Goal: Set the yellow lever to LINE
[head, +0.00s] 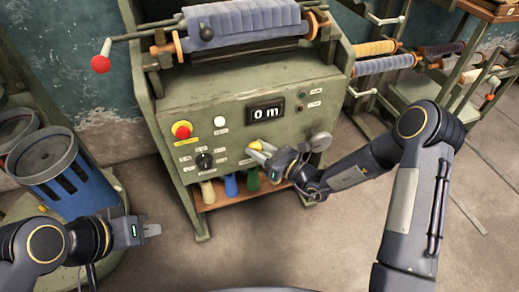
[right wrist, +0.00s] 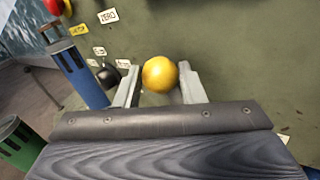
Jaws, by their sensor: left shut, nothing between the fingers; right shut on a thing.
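The yellow lever's round knob (head: 254,146) is on the front panel of the green machine, below the display. My right gripper (head: 262,152) is shut on this knob. In the right wrist view the yellow ball (right wrist: 159,74) sits between the two fingers, which hide the lever's stem. A LINE label cannot be read in either view, so the lever's setting cannot be told. My left gripper (head: 152,230) is shut and empty, low at the left, apart from the machine.
The green machine (head: 170,104) has a display reading "0 m" (head: 266,113), a red button (head: 182,130), a black knob (head: 204,161) and a grey round knob (head: 320,141). A red-ended crank (head: 101,63) juts left. Blue bins (head: 62,176) stand left; thread racks (head: 384,65) stand right.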

